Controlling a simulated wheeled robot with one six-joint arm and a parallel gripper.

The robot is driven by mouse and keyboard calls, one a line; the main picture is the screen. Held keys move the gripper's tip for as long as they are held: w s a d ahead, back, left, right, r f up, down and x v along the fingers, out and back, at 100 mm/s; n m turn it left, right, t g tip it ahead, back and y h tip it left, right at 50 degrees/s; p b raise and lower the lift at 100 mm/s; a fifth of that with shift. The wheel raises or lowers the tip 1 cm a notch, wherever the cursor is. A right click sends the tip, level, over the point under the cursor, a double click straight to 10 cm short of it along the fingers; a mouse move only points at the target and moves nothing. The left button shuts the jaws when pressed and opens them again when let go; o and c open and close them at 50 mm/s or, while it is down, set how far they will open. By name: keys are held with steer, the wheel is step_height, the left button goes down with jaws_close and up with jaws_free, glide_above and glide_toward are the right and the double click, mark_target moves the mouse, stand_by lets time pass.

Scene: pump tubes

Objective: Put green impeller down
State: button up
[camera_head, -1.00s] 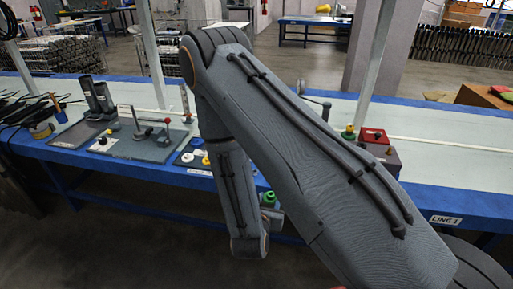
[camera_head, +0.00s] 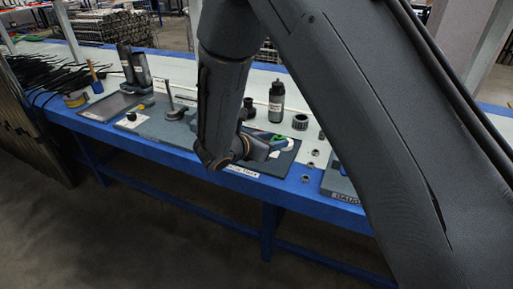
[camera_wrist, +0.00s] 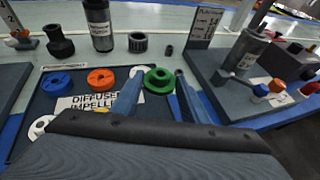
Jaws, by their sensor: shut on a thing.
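My gripper (camera_wrist: 158,88) has two blue fingers, seen in the wrist view, shut on the green impeller (camera_wrist: 159,80), a flanged round part with a central hole. The impeller is at the fingertips over the right side of a dark tray (camera_wrist: 45,105) labelled for diffusers and impellers. I cannot tell whether it touches the tray. In the head view the green impeller (camera_head: 278,139) shows beside the gripper, and my arm hides part of the tray.
Behind the tray stand a dark bottle (camera_wrist: 101,30), a black fitting (camera_wrist: 58,42) and a ridged black ring (camera_wrist: 138,42). To the right, a grey board holds a cylinder assembly (camera_wrist: 244,50). The blue table edge (camera_head: 240,190) runs along the front.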

glide_above(270, 168)
step_height(270, 168, down, 5)
steer(key=shift+a+f, duration=0.1)
steer(key=shift+f, duration=2.3)
steer(key=shift+f, duration=0.1)
steer(key=o, duration=1.3)
